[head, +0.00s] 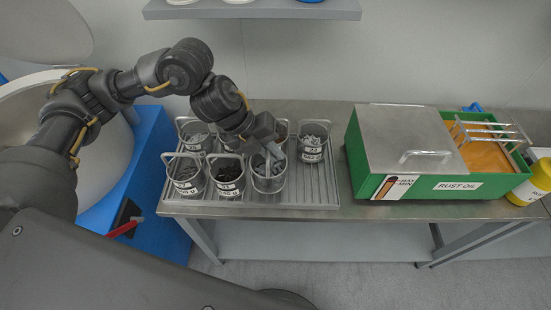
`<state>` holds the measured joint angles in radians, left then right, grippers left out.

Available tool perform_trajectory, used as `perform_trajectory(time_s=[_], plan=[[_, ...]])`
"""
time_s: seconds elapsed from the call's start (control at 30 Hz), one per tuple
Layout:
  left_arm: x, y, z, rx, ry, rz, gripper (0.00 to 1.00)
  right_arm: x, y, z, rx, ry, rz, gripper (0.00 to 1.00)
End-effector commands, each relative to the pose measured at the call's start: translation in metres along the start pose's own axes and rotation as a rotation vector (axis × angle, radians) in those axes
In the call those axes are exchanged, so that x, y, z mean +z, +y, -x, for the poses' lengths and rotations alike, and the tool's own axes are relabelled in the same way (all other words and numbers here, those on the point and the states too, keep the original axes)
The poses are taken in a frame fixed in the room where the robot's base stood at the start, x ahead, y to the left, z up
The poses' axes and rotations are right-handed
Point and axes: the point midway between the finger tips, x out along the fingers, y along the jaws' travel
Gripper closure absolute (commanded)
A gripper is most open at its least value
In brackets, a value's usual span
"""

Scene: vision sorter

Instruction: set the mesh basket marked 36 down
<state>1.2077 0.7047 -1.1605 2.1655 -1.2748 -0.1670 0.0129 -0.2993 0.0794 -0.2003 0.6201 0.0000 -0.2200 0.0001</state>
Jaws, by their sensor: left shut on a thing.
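Several mesh baskets with handles stand in a ribbed metal tray (316,190) on the bench. My left gripper (273,152) comes down from the upper left and is shut at the top of the front right basket (268,183), seemingly on its handle. This basket looks upright and at tray level; I cannot tell whether its bottom touches the tray. No number is readable on it, so I cannot confirm the mark 36. My right gripper is not in view.
Front baskets (185,174) and (227,176) with dark parts stand close to its left. A basket marked 24 (312,142) stands behind right. A green rust oil tank (459,188) with a metal lid (400,125) is to the right. A yellow bottle (524,191) stands at the far right.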

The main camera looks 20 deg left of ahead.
Motion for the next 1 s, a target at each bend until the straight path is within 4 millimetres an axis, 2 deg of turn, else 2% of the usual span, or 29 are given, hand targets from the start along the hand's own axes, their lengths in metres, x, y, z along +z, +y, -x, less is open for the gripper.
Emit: perform_trajectory(time_s=[0.27, 0.53, 0.8, 0.83, 0.97, 1.0], plan=[[0.005, 0.0, -0.008, -0.003, -0.001, 0.0, 1.0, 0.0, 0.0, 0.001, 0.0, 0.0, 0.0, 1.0], [0.007, 0.015, -0.035, -0.001, 0.0, 0.001, 1.0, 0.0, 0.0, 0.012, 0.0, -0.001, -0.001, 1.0], [0.008, 0.017, -0.038, -0.002, -0.002, -0.002, 1.0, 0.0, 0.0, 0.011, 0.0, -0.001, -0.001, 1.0], [0.007, 0.018, -0.039, 0.0, -0.001, -0.001, 0.88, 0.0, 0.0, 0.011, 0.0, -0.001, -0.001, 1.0], [0.007, 0.018, -0.039, 0.0, -0.001, -0.001, 0.71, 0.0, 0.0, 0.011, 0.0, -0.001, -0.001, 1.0], [0.007, 0.018, -0.039, 0.0, -0.001, -0.001, 0.7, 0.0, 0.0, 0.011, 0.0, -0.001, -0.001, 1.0]])
